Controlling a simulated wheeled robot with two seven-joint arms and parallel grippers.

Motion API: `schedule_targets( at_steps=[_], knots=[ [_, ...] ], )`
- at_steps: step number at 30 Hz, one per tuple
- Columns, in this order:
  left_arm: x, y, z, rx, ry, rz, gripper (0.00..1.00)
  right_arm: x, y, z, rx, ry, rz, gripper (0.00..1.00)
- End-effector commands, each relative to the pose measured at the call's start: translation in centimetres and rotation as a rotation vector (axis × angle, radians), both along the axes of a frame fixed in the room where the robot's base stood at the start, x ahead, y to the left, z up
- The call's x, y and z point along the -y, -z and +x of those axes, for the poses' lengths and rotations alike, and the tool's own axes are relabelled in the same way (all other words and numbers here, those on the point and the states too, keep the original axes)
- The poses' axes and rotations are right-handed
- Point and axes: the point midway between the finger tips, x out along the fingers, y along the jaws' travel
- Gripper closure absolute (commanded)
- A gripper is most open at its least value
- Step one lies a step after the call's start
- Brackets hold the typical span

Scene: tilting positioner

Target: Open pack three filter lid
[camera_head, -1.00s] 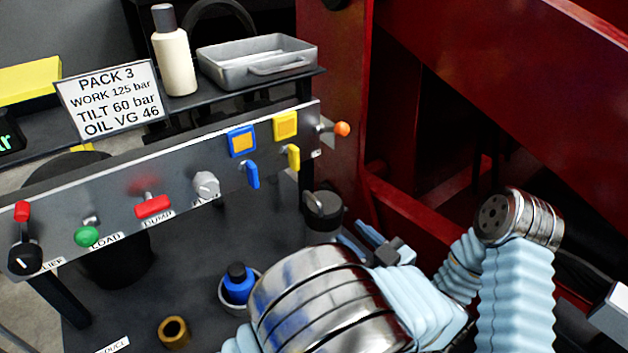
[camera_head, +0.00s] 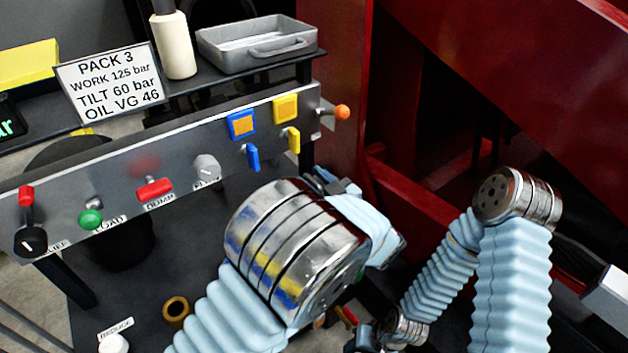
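The Pack 3 sign (camera_head: 108,84) stands at the back left above a grey control panel (camera_head: 185,185). My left gripper (camera_head: 334,183) is at the panel's right end, mostly hidden behind its own chrome wrist and pale blue sleeve. Only small blue-grey and dark parts of it show, so its opening cannot be told.
The panel carries a red lever (camera_head: 26,196), green knob (camera_head: 90,219), red handle (camera_head: 154,189), grey knob (camera_head: 207,168), blue lever (camera_head: 253,158), yellow lever (camera_head: 293,140) and orange-tipped lever (camera_head: 341,112). A grey tray (camera_head: 257,48) and cream bottle (camera_head: 174,46) stand behind. Red steelwork (camera_head: 500,85) bounds the right. A brass ring (camera_head: 176,309) lies below.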

Motion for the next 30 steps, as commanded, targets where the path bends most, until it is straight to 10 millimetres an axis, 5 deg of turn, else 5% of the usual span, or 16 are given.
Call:
schedule_targets(
  at_steps=[4,11,30],
  knots=[
    [0.00,0.01,-0.01,0.000,0.000,0.000,0.65,0.00,0.01,-0.01,0.000,0.000,0.000,0.57],
    [0.01,0.01,-0.03,0.000,-0.001,0.000,1.00,0.01,0.01,0.00,0.000,0.000,0.000,0.57],
    [0.32,-0.68,0.22,0.000,-0.001,-0.002,1.00,-0.12,-0.57,-0.06,-0.001,-0.002,0.002,0.57]
  ],
)
